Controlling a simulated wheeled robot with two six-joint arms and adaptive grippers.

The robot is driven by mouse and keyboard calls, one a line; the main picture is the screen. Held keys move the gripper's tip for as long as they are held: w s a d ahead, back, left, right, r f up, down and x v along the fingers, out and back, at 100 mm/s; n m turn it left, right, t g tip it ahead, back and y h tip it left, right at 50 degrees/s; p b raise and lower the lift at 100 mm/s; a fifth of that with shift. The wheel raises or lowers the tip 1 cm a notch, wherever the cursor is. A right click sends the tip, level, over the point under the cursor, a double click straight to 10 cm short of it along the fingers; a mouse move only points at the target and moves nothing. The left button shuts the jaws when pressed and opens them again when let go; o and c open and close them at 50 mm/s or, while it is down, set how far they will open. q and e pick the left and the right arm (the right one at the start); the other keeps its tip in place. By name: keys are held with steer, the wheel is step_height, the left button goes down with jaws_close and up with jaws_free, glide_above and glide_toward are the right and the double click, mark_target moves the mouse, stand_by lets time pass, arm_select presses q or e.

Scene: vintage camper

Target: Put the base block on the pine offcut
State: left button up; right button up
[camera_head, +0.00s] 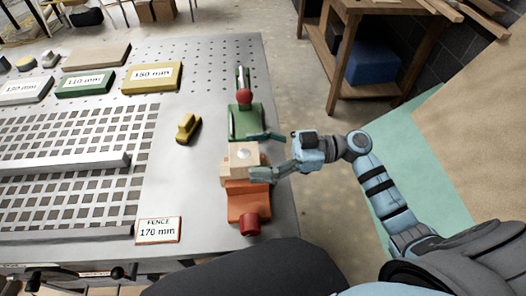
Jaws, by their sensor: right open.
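A pale wooden block with a round light disc on top (238,158), which looks like the base block, sits near the right edge of the metal table between a green piece and an orange piece. My right gripper (254,155) is open, with one finger at the block's far side and one at its near side. Whether the fingers touch it I cannot tell. A flat tan wooden board (98,57), which looks like the pine offcut, lies at the table's back left with its top bare. My left gripper is not in view.
The green piece (245,120) with a red knob stands just behind the block, the orange piece (248,200) just in front. A small yellow object (188,128) lies to the left. Labelled blocks, including a yellow one (152,78) and a green one (93,83), sit near the board.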

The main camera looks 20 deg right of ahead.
steer(key=b+v, duration=0.1)
steer(key=v, duration=1.1)
